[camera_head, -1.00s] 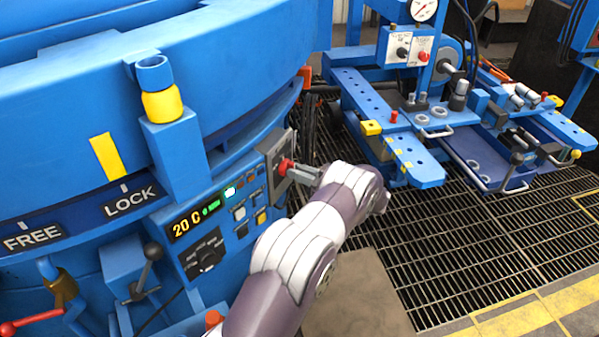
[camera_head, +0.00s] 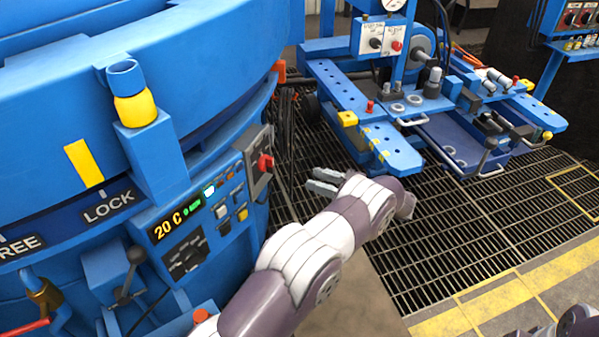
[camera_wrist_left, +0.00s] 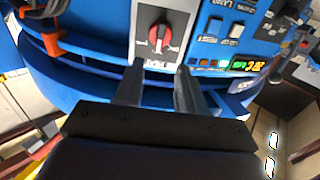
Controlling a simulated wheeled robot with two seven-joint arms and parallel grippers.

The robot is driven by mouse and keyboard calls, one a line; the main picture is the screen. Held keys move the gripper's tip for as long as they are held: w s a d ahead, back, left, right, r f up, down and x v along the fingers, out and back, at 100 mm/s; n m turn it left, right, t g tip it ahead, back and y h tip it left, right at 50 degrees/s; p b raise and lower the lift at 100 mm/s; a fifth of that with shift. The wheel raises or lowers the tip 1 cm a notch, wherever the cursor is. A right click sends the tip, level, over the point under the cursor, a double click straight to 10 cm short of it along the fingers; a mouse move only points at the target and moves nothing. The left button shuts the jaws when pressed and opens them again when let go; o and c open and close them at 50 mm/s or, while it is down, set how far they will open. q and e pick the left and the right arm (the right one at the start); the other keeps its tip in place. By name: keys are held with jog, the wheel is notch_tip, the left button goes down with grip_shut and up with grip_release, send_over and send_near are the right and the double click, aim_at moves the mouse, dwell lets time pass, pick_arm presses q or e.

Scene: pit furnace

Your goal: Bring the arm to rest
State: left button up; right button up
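My left arm (camera_head: 300,262) reaches in from the bottom in the head view. Its gripper (camera_head: 322,181) is empty, its two fingers apart, in free air above the floor grating. The fingers also show apart in the left wrist view (camera_wrist_left: 157,92). The red rotary switch (camera_head: 266,162) on the blue furnace's control panel is left of the gripper, with a clear gap between them. In the wrist view the switch (camera_wrist_left: 158,37) sits on its grey plate beyond the fingertips. Part of my right arm shows at the bottom right corner; its gripper is out of view.
The furnace (camera_head: 60,110) fills the left side, with a lit display (camera_head: 178,222) reading 20 C and a black-knobbed lever (camera_head: 135,256). A blue fixture bench (camera_head: 390,150) with a yellow block (camera_head: 347,118) stands beyond the gripper. Open grating (camera_head: 450,235) lies to the right.

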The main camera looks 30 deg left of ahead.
pick_arm(q)
jog(key=shift+d, duration=0.5)
